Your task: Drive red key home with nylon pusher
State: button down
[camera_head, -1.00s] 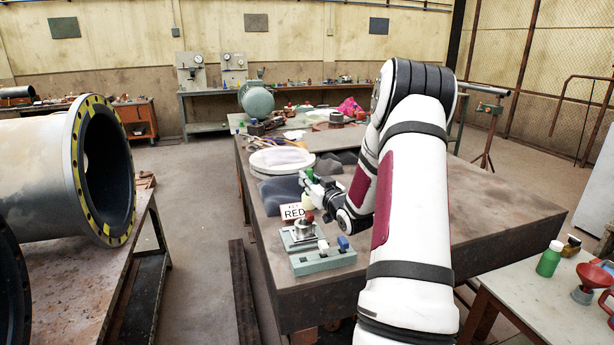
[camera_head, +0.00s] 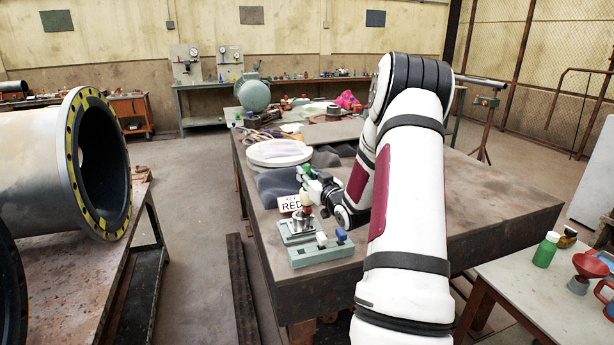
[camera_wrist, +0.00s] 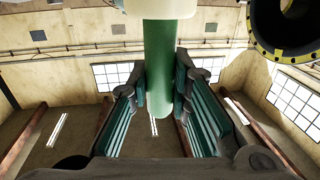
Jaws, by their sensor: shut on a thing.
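My gripper (camera_head: 315,184) is shut on the nylon pusher, above the near left part of the big workbench. The pusher has a green handle (camera_wrist: 160,75) and a cream head (camera_head: 305,198); it stands about upright, head down. The red key (camera_head: 308,210) shows as a small red spot just under the head, at the top of a metal fixture (camera_head: 298,225) on a grey-green base. Whether head and key touch, and how deep the key sits, I cannot tell. The wrist view shows both finger pads along the handle; the key is not visible there.
A grey-green rack (camera_head: 310,256) with a white and a blue key stands just in front of the fixture. A sign reading "RED" (camera_head: 289,204) stands close behind. A round pale disc (camera_head: 278,154) and dark cloths lie farther back. The bench's right half is clear.

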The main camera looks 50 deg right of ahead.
aim_at(306, 165)
jog(key=shift+f, duration=1.2)
dwell(3.7)
jog(key=shift+r, duration=0.15)
jog(key=shift+r+p, duration=1.85)
jog(key=shift+r, duration=1.7)
jog(key=shift+a, duration=0.1)
jog(key=w+a+f+n+t+y, duration=0.1)
jog(key=w+a+f+y, duration=0.2)
jog(key=a, duration=0.8)
jog(key=w+a+f+n+y, duration=0.1)
jog(key=w+a+f, duration=0.4)
jog(key=a, duration=0.7)
jog(key=s+a+f+n+y, duration=0.1)
jog(key=a+f, duration=0.1)
jog(key=a, duration=0.9)
jog(key=s+a+f+n+y, duration=0.1)
jog(key=a+f, duration=0.2)
jog(key=a, duration=0.9)
jog(key=shift+s+y, duration=0.25)
jog(key=shift+y, duration=0.15)
